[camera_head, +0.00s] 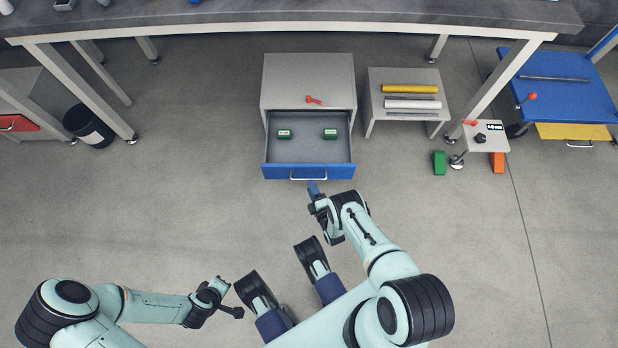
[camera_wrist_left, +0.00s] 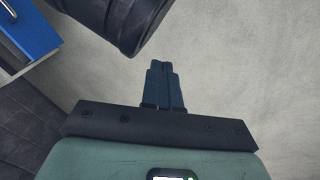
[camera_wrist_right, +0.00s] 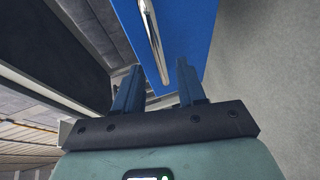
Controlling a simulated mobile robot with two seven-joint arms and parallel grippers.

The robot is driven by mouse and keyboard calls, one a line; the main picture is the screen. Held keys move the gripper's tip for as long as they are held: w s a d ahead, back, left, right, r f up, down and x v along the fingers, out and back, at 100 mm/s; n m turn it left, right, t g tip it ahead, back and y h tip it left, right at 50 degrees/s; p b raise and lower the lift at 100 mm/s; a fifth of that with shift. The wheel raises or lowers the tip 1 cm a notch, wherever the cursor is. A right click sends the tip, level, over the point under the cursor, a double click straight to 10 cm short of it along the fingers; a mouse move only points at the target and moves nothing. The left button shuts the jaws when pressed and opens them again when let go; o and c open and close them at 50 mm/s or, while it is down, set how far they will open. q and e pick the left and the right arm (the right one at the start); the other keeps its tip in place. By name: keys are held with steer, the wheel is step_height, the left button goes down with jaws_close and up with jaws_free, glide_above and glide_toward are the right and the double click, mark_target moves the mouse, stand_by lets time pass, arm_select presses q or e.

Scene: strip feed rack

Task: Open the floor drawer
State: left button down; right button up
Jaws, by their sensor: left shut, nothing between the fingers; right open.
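The floor drawer (camera_head: 309,171) with a blue front slides out of a grey cabinet (camera_head: 308,80) under the bench. It stands open, and its grey inside shows with two green blocks (camera_head: 284,134) in it. Its silver handle (camera_head: 308,178) also shows in the right wrist view (camera_wrist_right: 151,30). My right gripper (camera_head: 313,187) is open and empty just in front of the handle, apart from it. In the right wrist view its fingers (camera_wrist_right: 159,82) are spread with the blue front beyond. My left gripper (camera_head: 226,283) is shut and empty, low at the left, far from the drawer.
Bench legs stand either side, with a black bin (camera_head: 89,125) at left and a small scale-like stand (camera_head: 487,136) at right.

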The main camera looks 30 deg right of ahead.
arm_select(q)
steer(key=shift+h, duration=0.3)
steer(key=shift+s+d+r+p, duration=0.2)
steer(key=shift+d+r+p, duration=0.15)
steer(key=shift+r, duration=0.25)
steer(key=shift+s+d+r+p, duration=0.25)
steer(key=shift+d+r+p, duration=0.1)
steer(key=shift+r, duration=0.2)
steer(key=shift+s+d+r+p, duration=0.25)
steer(key=shift+r+p, duration=0.1)
steer(key=shift+r, duration=0.25)
arm_select(e)
steer(key=v, duration=0.8)
steer(key=shift+r, duration=0.1)
